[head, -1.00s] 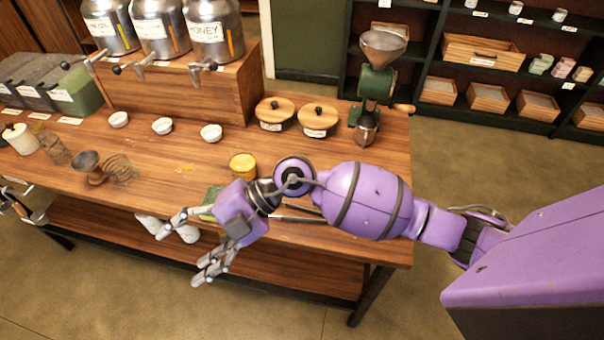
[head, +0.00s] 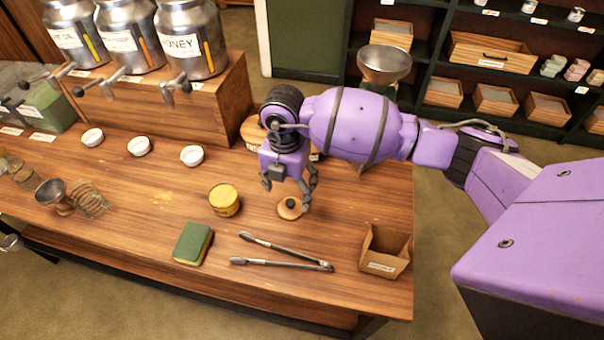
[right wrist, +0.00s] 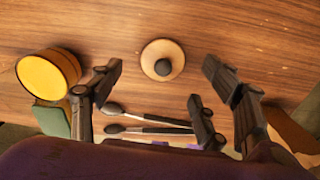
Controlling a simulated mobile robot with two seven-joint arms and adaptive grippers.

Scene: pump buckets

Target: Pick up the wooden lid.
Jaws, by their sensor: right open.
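A small round wooden lid (head: 290,212) with a black knob lies on the wooden counter, right of the yellow tin. It also shows in the right wrist view (right wrist: 149,60), top centre. My right gripper (head: 287,197) is open and empty, pointing down at the lid. In the right wrist view the spread fingers (right wrist: 160,82) stand on either side of the lid, apart from it. My left gripper is not in view.
A yellow tin (head: 224,200), a green sponge (head: 192,243), tongs (head: 285,254) and a small open wooden box (head: 384,252) surround the lid. Several white bowls (head: 192,155) stand farther back. The counter right of the lid is clear. My arm partly hides another wooden-lidded container (head: 253,130).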

